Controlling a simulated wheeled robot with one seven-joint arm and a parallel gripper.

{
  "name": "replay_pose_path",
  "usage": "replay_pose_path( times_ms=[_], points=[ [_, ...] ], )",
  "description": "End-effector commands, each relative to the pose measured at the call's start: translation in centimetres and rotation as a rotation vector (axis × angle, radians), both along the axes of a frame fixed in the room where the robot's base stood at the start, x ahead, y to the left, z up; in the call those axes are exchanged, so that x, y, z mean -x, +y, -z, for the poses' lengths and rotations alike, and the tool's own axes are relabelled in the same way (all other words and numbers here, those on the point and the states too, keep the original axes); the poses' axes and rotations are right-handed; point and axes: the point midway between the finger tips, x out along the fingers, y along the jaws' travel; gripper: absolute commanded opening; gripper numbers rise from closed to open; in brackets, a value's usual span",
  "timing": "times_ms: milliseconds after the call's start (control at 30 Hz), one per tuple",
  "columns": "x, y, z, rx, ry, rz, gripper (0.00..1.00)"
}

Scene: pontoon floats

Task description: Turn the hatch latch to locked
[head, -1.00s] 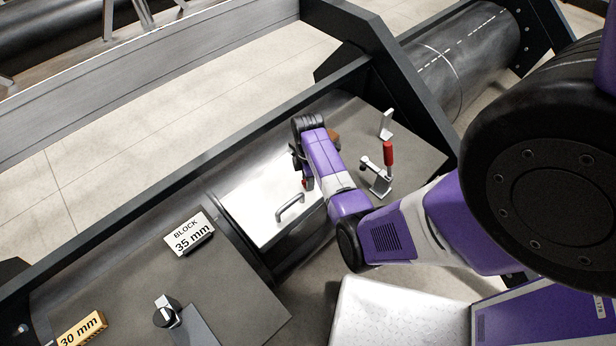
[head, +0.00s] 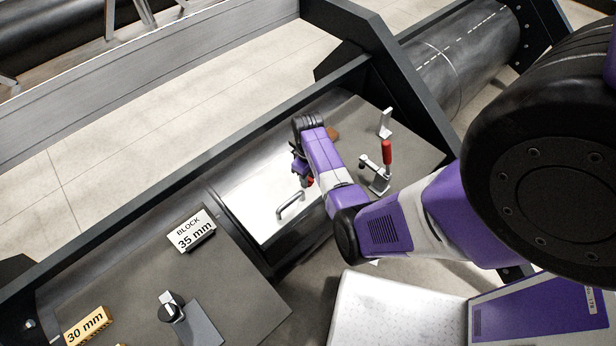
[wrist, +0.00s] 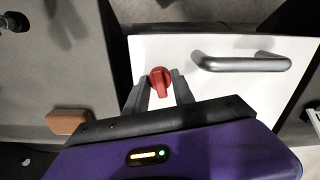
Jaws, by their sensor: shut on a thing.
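The hatch (head: 262,197) is a white panel with a grey bar handle (head: 291,206). In the wrist view the hatch (wrist: 215,95) shows close up, its handle (wrist: 240,64) to the right. The red latch knob (wrist: 158,80) is on the hatch near its left edge, its grip bar pointing toward the picture's bottom. My gripper (wrist: 159,86) has one finger on each side of the knob and is shut on it. In the head view my wrist (head: 302,166) is over the hatch's upper right part and largely hides the latch.
A red-handled toggle clamp (head: 387,155) and a metal bracket (head: 385,122) stand right of my wrist. A brown block (wrist: 67,122) lies beside the hatch.

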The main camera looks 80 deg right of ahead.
Motion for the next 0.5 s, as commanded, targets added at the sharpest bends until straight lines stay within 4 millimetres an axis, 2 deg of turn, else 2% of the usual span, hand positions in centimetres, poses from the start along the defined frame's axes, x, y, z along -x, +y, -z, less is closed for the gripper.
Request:
replay_pose_path(
  times_ms=[200,500],
  points=[
    [-0.03,0.01,-0.01,-0.001,0.000,0.128,0.00],
    [-0.04,0.00,-0.02,0.000,0.000,0.213,0.00]
  ],
)
